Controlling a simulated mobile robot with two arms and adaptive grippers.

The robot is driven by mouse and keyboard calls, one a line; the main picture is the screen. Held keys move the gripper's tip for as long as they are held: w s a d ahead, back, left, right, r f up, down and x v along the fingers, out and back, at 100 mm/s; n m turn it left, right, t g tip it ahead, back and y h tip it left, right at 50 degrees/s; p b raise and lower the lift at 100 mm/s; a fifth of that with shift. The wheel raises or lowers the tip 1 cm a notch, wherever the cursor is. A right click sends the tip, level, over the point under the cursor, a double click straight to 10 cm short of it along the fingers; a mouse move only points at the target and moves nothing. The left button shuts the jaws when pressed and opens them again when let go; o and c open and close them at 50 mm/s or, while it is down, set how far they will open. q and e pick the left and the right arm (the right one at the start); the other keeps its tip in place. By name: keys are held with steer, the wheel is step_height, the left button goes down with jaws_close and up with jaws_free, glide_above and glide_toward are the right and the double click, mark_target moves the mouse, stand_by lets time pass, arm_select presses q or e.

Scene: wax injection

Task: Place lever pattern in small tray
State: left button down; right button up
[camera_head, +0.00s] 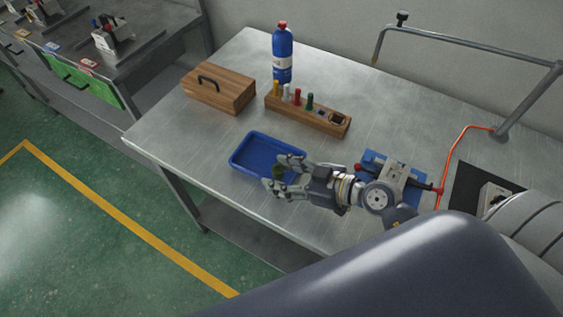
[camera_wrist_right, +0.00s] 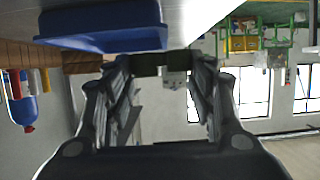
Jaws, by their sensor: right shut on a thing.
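The small blue tray (camera_head: 240,160) lies on the metal table, left of my right gripper (camera_head: 278,176). The tray also shows upside down at the top of the right wrist view (camera_wrist_right: 105,40). My right gripper is shut on a small dark green piece (camera_head: 278,172), which looks like the lever pattern. The gripper's fingers partly hide it, and they reach over the tray's right side. In the right wrist view the green piece (camera_wrist_right: 149,71) sits between the fingertips, apart from the tray. My left gripper is not in view.
A wooden box with a handle (camera_head: 218,92), a wooden holder with coloured tools (camera_head: 318,121) and a blue bottle (camera_head: 282,58) stand behind the tray. A blue fixture (camera_head: 405,181) is partly behind my right wrist. The table (camera_head: 185,143) is clear left of the tray.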

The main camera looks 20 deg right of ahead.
mark_target(282, 166)
steer(key=w, duration=0.1)
steer(key=w+d, duration=0.1)
steer(key=w, duration=0.1)
steer(key=w+d, duration=0.1)
steer(key=w, duration=0.1)
steer(key=shift+w+f, duration=0.15)
steer(key=shift+f, duration=0.15)
step_height(282, 166, down, 3)
steer(key=shift+f+b, duration=0.2)
steer(key=shift+b, duration=0.45)
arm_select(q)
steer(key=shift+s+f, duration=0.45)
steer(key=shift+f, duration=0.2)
arm_select(e)
steer(key=shift+f, duration=0.2)
